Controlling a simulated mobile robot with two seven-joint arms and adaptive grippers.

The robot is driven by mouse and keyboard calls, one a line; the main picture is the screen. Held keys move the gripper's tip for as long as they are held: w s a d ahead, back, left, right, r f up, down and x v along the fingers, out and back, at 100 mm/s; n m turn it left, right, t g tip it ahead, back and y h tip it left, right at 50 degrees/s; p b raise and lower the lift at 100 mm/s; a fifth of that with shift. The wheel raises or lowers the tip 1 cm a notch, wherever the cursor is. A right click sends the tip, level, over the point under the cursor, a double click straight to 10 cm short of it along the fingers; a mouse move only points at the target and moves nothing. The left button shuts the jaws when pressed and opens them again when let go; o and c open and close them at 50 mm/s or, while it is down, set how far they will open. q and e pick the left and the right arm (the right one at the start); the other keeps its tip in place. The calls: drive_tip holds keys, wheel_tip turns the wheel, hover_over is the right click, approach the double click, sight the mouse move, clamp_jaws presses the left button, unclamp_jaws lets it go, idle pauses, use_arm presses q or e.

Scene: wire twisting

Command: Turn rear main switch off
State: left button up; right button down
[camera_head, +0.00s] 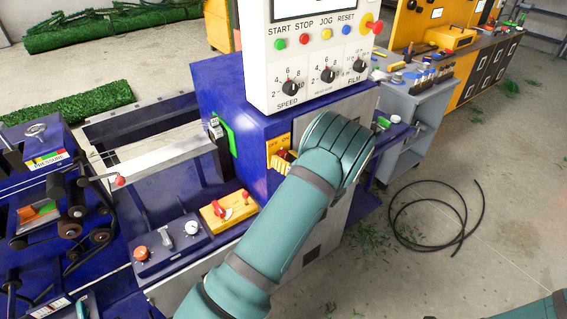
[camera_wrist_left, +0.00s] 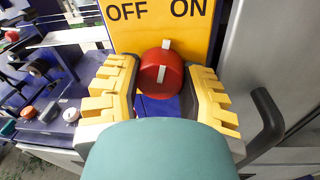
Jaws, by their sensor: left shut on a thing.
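The rear main switch is a red rotary knob (camera_wrist_left: 162,74) on a yellow plate (camera_wrist_left: 150,38) marked OFF at left and ON at right. Its white mark stands nearly upright, between the two words. The plate also shows in the head view (camera_head: 274,146) on the blue machine's front, largely behind my arm. My left gripper (camera_wrist_left: 163,84) has its yellow fingers on both sides of the knob and is shut on it. In the head view, my left gripper (camera_head: 283,158) is mostly hidden by my wrist. My right gripper is out of view.
A white control panel (camera_head: 312,62) with buttons and dials stands just above my left wrist. A black handle (camera_wrist_left: 268,125) is right of the gripper. A yellow box with a red lever (camera_head: 228,209) sits lower left. A black cable coil (camera_head: 435,215) lies on the floor.

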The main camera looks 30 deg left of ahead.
use_arm(q)
drive_tip(key=n+b, duration=0.2)
drive_tip(key=n, duration=0.1)
drive_tip(key=shift+f+t+h+b, duration=0.15)
drive_tip(key=shift+t+h+b, duration=0.15)
drive_tip(key=n+b, duration=0.5)
drive_tip(key=shift+n+t+b, duration=0.3)
drive_tip(key=shift+n+b, duration=0.6)
drive_tip(key=shift+b, duration=0.15)
drive_tip(key=shift+r+n+h+b, duration=0.2)
drive_tip(key=shift+n+h+b, duration=0.1)
drive_tip(key=shift+n+b, duration=0.25)
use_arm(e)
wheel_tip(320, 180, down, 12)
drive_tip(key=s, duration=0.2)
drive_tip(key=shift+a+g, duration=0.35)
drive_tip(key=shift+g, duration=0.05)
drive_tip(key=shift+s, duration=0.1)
use_arm(q)
drive_tip(key=shift+w, duration=0.1)
drive_tip(key=o, duration=1.2)
drive_tip(key=shift+o, duration=0.2)
drive_tip(key=shift+d, duration=0.1)
